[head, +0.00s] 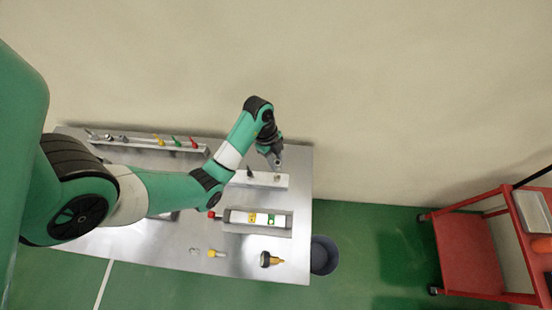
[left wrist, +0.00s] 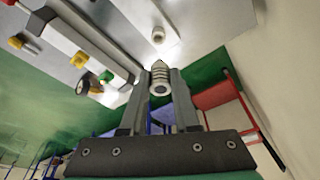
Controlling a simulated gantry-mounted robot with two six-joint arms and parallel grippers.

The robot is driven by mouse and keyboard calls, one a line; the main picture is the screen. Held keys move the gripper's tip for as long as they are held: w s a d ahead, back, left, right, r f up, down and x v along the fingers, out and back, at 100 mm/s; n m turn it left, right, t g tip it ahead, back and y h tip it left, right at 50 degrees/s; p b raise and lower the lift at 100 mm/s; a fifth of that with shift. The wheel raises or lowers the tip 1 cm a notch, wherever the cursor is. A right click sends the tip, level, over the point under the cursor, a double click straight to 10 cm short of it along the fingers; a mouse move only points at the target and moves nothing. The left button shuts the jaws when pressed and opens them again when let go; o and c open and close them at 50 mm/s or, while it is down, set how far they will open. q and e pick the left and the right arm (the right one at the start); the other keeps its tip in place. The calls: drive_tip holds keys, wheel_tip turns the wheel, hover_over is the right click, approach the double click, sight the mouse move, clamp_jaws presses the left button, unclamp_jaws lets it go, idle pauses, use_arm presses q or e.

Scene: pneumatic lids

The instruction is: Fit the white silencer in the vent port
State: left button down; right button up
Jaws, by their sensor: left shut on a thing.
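My left gripper (head: 276,163) is over the right end of a pale bar (head: 263,180) on the steel table. In the left wrist view the gripper (left wrist: 160,90) is shut on a small ribbed, pale grey piece (left wrist: 160,74) with a pointed far end and a ring at the near end. I cannot tell for sure that it is the white silencer. The vent port is not clearly identifiable.
A rack (head: 150,143) with several coloured parts runs along the back. A grey tray (head: 258,232) holds yellow and green pieces, with a red knob (head: 211,215) at its left. Loose parts, including a black-and-yellow one (head: 268,259), lie in front. A dark bin (head: 323,256) and red cart (head: 465,252) stand right.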

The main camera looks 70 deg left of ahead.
use_arm(q)
drive_tip(key=shift+f+b, duration=2.6)
drive_tip(key=shift+f, duration=0.25)
drive_tip(key=shift+f+b, duration=1.55)
drive_tip(key=c, duration=0.6)
unclamp_jaws()
drive_tip(key=p+v, duration=0.7)
drive_tip(key=p+v, duration=1.1)
drive_tip(key=shift+s+a+r+p, duration=0.1)
drive_tip(key=shift+a+r+p, duration=0.05)
drive_tip(key=shift+r+p, duration=0.2)
